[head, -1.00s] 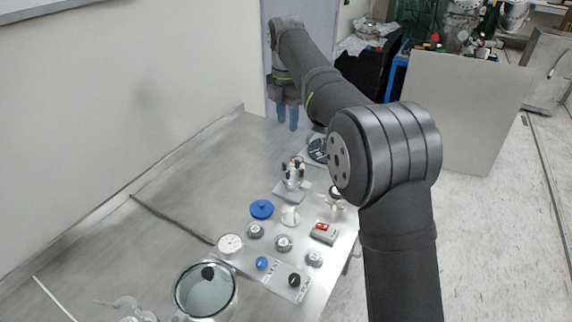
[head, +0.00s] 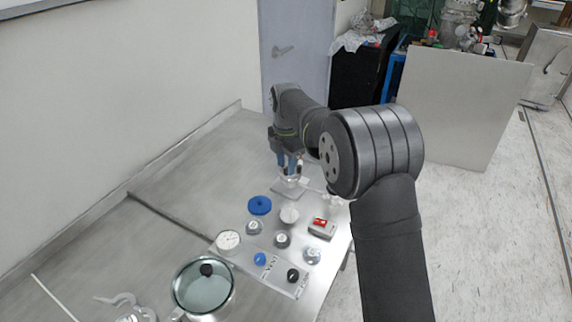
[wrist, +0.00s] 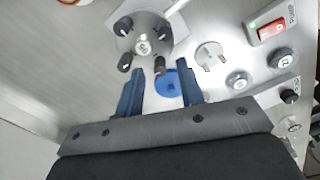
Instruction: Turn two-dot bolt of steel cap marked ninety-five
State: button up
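A round steel cap (wrist: 143,40) with several black-headed bolts around its rim sits on a square plate in the wrist view. In the head view its plate (head: 289,188) shows under my gripper, and the cap is mostly hidden. My gripper (wrist: 160,67) is open, its two blue fingers pointing at the cap's near side. One black bolt (wrist: 160,65) lies between the fingertips in the picture, and another bolt (wrist: 125,63) is beside the left fingertip. I cannot tell whether they touch. The number and dot marks are too small to read. My gripper (head: 290,163) is above the cap's plate in the head view.
A glass-lidded pot (head: 203,291) stands at the front. The bench's left side is mostly clear.

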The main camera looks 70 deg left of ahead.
aim_at(286, 167)
jog(key=shift+f, duration=0.4)
jog(key=shift+c, duration=0.4)
grip_shut()
jog(key=shift+m, duration=1.6)
jog(key=shift+o, duration=0.4)
grip_release()
notch_tip(286, 167, up, 18)
jog(key=shift+f, duration=0.25)
